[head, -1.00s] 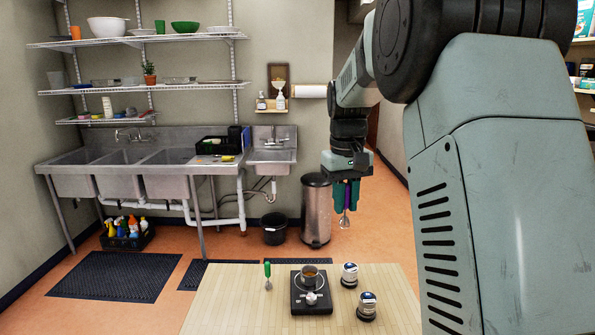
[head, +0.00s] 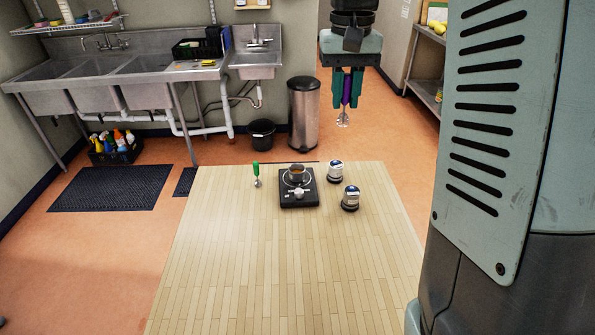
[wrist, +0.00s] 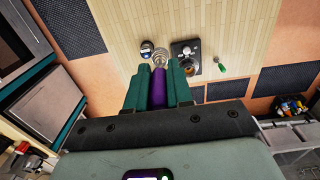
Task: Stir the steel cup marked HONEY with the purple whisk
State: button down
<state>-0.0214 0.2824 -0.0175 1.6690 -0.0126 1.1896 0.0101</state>
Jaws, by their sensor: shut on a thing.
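My gripper (head: 346,101) is shut on the purple whisk (head: 346,90), which hangs upright with its wire head down. In the wrist view the whisk's purple handle (wrist: 158,90) sits between my green fingers. It is in the air beyond the table's far edge in the head view. A steel cup (head: 296,172) with brownish contents stands on a black burner (head: 299,200). Two labelled containers, one farther (head: 335,171) and one nearer (head: 350,198), stand right of it. I cannot read HONEY on any of them.
A green-handled utensil (head: 256,174) lies or stands left of the burner; I cannot tell which. The wooden table (head: 270,270) is clear toward me. Sinks (head: 150,85), a dark bin (head: 261,134) and a steel trash can (head: 303,112) are beyond it.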

jog(key=w+a+f, duration=0.3)
jog(key=w+f, duration=0.5)
jog(key=w, duration=0.2)
jog(key=w+a+f, duration=0.3)
jog(key=w+f, duration=0.6)
jog(key=w, duration=0.2)
jog(key=shift+w+a+f, duration=0.3)
jog(key=shift+w+f, duration=0.1)
jog(key=shift+f, duration=2.25)
jog(key=shift+w+a+f, duration=0.25)
jog(key=shift+w+f, duration=0.1)
jog(key=shift+f, duration=2.3)
jog(key=shift+w+a+f, duration=0.3)
jog(key=shift+w+f, duration=0.1)
jog(key=shift+f, duration=2.25)
jog(key=shift+d, duration=0.2)
jog(key=shift+d, duration=0.1)
jog(key=shift+a, duration=0.5)
